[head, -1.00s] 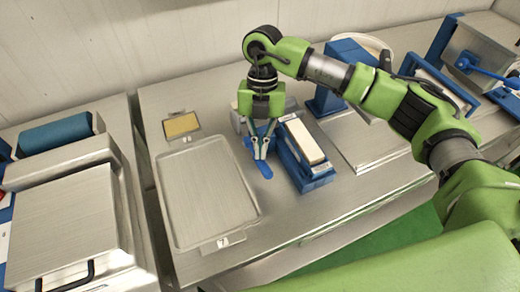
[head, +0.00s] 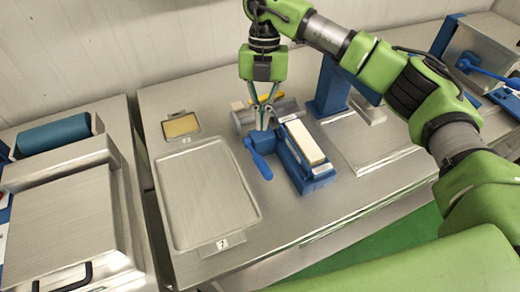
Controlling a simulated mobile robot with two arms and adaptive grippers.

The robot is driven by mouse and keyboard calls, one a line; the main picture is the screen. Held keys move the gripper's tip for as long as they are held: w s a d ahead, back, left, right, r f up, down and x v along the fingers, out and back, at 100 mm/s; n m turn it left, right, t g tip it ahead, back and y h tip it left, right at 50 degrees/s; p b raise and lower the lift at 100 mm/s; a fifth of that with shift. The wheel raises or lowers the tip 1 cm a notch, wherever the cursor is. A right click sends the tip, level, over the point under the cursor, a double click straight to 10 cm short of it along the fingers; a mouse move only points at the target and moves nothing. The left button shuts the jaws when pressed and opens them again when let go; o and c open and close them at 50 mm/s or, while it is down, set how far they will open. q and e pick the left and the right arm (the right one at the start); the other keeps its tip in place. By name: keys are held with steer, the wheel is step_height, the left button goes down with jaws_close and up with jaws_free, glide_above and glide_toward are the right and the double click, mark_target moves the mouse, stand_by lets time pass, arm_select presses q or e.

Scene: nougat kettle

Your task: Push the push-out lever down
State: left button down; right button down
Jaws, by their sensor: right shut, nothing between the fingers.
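The blue push-out lever (head: 260,163) is at the left side of a blue mould frame (head: 318,178), which holds a long cream block (head: 305,142). The lever slants toward the front, its rounded end low near the metal table top. My right gripper (head: 263,127) points down above and behind the lever, fingers together with nothing between them. It looks apart from the lever. My left gripper is not in view.
A silver cylinder (head: 245,118) lies behind the lever. An empty metal tray (head: 205,200) and a small tray with a yellow slab (head: 181,125) are to the left.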

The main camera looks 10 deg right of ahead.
steer(key=v, duration=0.6)
steer(key=shift+r, duration=0.35)
steer(key=shift+w, duration=0.15)
